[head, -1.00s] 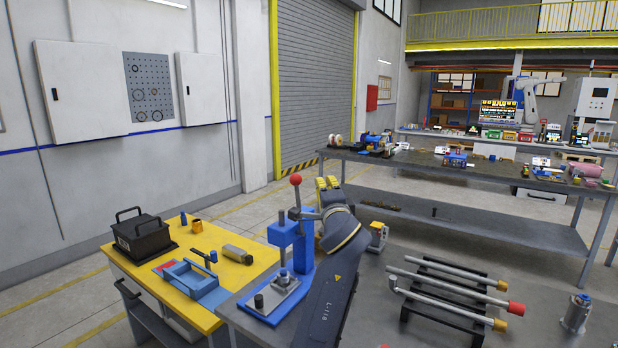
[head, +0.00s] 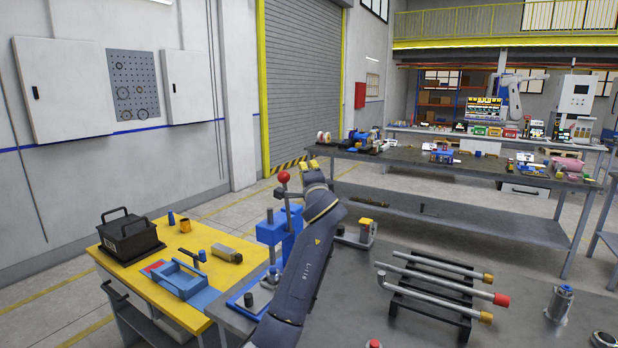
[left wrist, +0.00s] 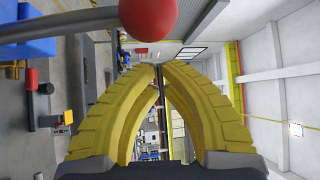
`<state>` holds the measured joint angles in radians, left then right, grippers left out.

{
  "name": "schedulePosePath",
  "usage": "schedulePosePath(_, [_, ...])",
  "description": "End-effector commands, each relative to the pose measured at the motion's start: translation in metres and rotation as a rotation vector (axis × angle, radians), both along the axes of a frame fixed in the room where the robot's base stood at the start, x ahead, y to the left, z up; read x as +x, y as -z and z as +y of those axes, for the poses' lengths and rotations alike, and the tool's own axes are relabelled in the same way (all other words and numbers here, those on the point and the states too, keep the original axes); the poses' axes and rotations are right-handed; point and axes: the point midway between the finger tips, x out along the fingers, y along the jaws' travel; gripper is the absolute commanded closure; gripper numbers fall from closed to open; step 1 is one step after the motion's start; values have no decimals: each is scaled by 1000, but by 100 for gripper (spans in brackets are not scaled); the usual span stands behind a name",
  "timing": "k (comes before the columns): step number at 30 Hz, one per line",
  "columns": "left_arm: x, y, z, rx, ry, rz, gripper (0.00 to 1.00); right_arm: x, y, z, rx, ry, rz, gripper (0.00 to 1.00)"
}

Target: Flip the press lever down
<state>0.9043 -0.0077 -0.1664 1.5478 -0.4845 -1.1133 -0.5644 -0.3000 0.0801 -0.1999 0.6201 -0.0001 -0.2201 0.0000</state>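The blue press (head: 270,232) stands at the near edge of the grey bench. Its lever points up and ends in a red ball knob (head: 283,176). My left gripper (head: 312,164) has yellow fingers and is just right of the knob, a little higher in the picture. In the left wrist view the red knob (left wrist: 148,18) is at the top centre, beyond the fingertips and not between them. The left fingertips (left wrist: 159,67) come together with nothing visible held. My left forearm hides part of the press's right side and base. My right gripper is not in view.
A black rack with metal pipes (head: 435,285) lies right of my left arm. A small fixture (head: 358,235) sits behind the arm. A yellow table (head: 215,240) at left holds a black toolbox (head: 130,236) and a blue tray (head: 181,278). Bare bench lies between arm and rack.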

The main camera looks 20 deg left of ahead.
Motion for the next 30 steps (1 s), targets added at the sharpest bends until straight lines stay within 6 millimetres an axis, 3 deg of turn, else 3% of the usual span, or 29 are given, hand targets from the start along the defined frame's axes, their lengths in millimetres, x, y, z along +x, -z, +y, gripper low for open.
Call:
schedulePosePath(5, [14, -2, 9, 2, -1, 1, 100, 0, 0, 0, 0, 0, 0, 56])
schedulePosePath(18, [-18, 5, 22, 0, -1, 0, 100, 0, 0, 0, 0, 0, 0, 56])
schedulePosePath(30, [-23, 6, 24, 0, -1, 1, 100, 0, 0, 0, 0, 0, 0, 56])
